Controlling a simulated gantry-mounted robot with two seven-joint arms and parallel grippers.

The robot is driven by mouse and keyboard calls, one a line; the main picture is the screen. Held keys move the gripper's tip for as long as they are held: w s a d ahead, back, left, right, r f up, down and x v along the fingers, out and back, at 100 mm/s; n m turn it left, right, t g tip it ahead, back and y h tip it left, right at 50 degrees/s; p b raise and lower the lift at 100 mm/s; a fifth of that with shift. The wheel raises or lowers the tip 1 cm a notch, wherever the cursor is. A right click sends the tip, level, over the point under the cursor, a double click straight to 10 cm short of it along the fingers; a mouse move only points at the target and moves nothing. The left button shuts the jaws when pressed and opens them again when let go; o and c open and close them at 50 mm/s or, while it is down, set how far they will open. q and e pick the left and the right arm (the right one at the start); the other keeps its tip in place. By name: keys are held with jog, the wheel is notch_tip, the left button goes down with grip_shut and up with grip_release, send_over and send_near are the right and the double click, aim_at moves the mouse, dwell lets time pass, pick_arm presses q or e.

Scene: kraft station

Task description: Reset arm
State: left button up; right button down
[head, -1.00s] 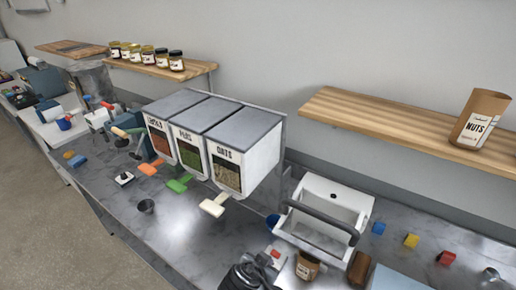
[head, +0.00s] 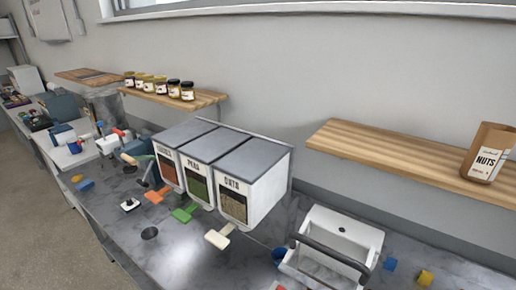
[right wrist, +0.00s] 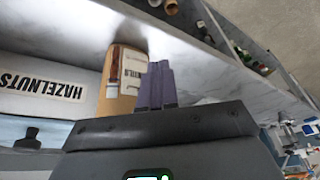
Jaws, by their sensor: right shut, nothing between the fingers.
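My right gripper (right wrist: 157,85) shows in the right wrist view with its two dark purple fingers together and nothing between them. A brown package with a white label (right wrist: 123,78) stands just left of the fingers; whether they touch it cannot be told. A white sign reading HAZELNUTS (right wrist: 42,88) is further left, seen upside down. Neither gripper shows in the head view, and my left gripper is in no view now.
The head view shows a dispenser with several bins (head: 228,165) and a white caddy with a dark handle (head: 340,243) on the marble counter (head: 185,255). A NUTS bag (head: 486,153) stands on the right wooden shelf (head: 390,155). Several jars (head: 158,85) line the left shelf.

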jog(key=s+d, duration=0.4)
notch_tip(320, 180, up, 20)
jog(key=n+p, duration=0.1)
jog(key=p, duration=1.9)
jog(key=shift+w+h, duration=0.25)
jog(key=shift+h, duration=0.05)
